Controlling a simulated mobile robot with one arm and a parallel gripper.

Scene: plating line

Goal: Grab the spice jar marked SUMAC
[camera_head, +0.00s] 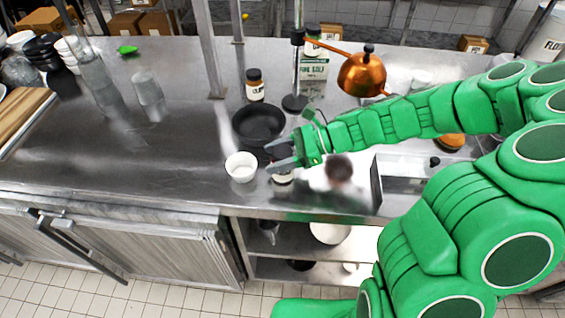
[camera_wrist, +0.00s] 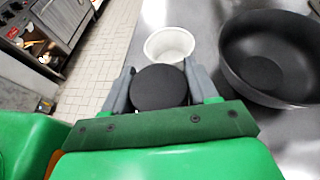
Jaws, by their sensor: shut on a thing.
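My gripper (camera_head: 281,155) is near the front edge of the steel counter, shut on a spice jar (camera_head: 283,178) with a pale label. In the wrist view, the jar's round black lid (camera_wrist: 160,88) sits between the two grey fingers of my gripper (camera_wrist: 159,72). The label is too small and partly covered, so I cannot read whether it says SUMAC. Another spice jar (camera_head: 255,88) with a dark lid and white label stands farther back; its word is not readable. A third jar (camera_head: 313,45) stands near the back.
A white bowl (camera_head: 241,167) is just left of my gripper, and a black pan (camera_head: 258,124) is behind it. A steel bin (camera_head: 405,176) is to the right. A copper kettle (camera_head: 363,74) and a green-white carton (camera_head: 313,70) stand behind. The left counter has free room.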

